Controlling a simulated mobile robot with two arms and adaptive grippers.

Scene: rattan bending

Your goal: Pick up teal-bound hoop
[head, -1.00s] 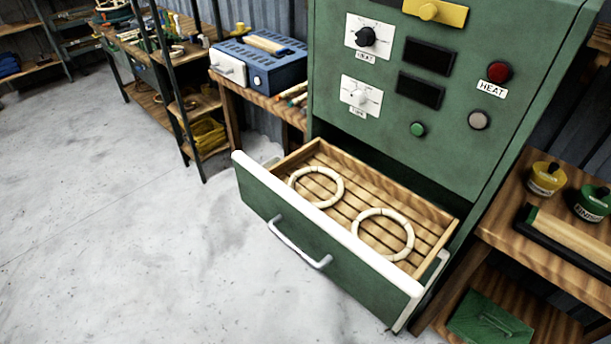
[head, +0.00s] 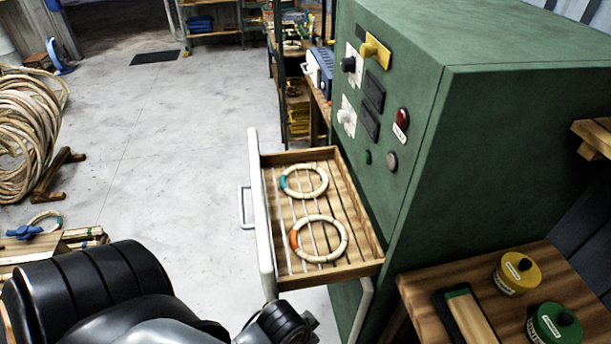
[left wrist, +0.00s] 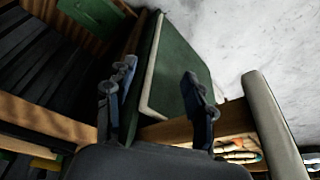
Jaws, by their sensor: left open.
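The teal-bound hoop (head: 323,180) is a pale ring with a teal band on its left side. It lies flat at the far end of the open drawer (head: 271,240). A similar hoop with an orange band (head: 295,241) lies nearer in the same drawer, apart from it. My left arm comes in at the bottom of the head view, near the drawer's near end; its fingertips cannot be made out there. In the left wrist view my left gripper (left wrist: 151,98) is open, fingers wide apart and empty. My right gripper is not in view.
The green cabinet (head: 480,130) rises right of the drawer. A wooden bench (head: 420,290) at lower right holds a yellow pot (head: 517,274) and a green pot (head: 555,325). A rattan coil (head: 25,130) stands at left. The floor left of the drawer is mostly clear.

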